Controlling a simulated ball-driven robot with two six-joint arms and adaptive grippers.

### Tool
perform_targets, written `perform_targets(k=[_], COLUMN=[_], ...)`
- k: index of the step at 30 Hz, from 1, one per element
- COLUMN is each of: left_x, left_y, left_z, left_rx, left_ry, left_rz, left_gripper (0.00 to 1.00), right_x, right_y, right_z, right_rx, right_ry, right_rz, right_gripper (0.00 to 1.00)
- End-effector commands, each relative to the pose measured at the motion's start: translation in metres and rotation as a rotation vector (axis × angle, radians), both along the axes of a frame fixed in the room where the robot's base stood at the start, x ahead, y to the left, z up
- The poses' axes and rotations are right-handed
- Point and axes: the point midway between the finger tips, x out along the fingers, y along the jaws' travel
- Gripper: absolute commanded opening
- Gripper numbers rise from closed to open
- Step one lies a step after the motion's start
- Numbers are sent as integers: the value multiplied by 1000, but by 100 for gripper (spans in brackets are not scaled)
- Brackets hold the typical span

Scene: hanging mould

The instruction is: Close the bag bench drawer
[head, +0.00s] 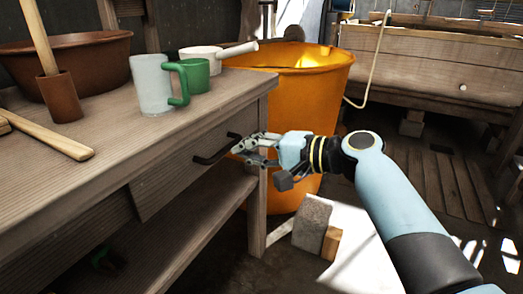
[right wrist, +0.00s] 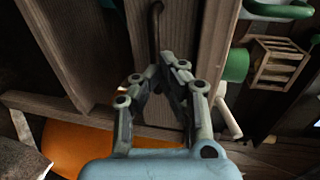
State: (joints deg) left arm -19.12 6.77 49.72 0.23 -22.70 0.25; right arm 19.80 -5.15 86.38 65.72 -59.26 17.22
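The wooden bench drawer (head: 182,172) is under the bench top. Its front stands a little proud of the frame at the left end. A dark bar handle (head: 213,156) is on the front, and it also shows in the right wrist view (right wrist: 155,28). My right gripper (head: 240,148) is at the right end of the handle. In the right wrist view its fingers (right wrist: 158,72) come close together where the handle runs in between them, and they look shut on it. The fingers hide that end of the handle. My left gripper is not in view.
On the bench top (head: 115,135) stand a white mug (head: 151,84), a green mug (head: 196,76), a white pan (head: 203,56), a brown bowl (head: 95,55) and a mallet (head: 55,95). An orange tub (head: 312,90) stands close behind my right gripper. A grey block (head: 311,222) is on the floor.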

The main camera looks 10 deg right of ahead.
Motion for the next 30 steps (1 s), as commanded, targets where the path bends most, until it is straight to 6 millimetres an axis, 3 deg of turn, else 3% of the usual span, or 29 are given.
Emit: perform_targets(k=[15,20,22,23,26,30], left_x=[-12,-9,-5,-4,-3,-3], left_y=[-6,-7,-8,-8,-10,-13], left_z=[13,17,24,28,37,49], left_rx=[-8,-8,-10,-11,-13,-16], left_ry=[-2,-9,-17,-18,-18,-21], left_rz=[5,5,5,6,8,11], left_gripper=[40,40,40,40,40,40], right_x=[-47,-57,-71,-78,-103,-158], right_y=[-71,-81,-81,-81,-87,-110], right_z=[17,18,11,3,-48,-147], right_rx=[-6,-3,0,2,-43,-205], right_ry=[3,11,44,70,188,365], right_rz=[0,1,0,-1,-25,-89], right_gripper=[0,0,0,0,0,0])
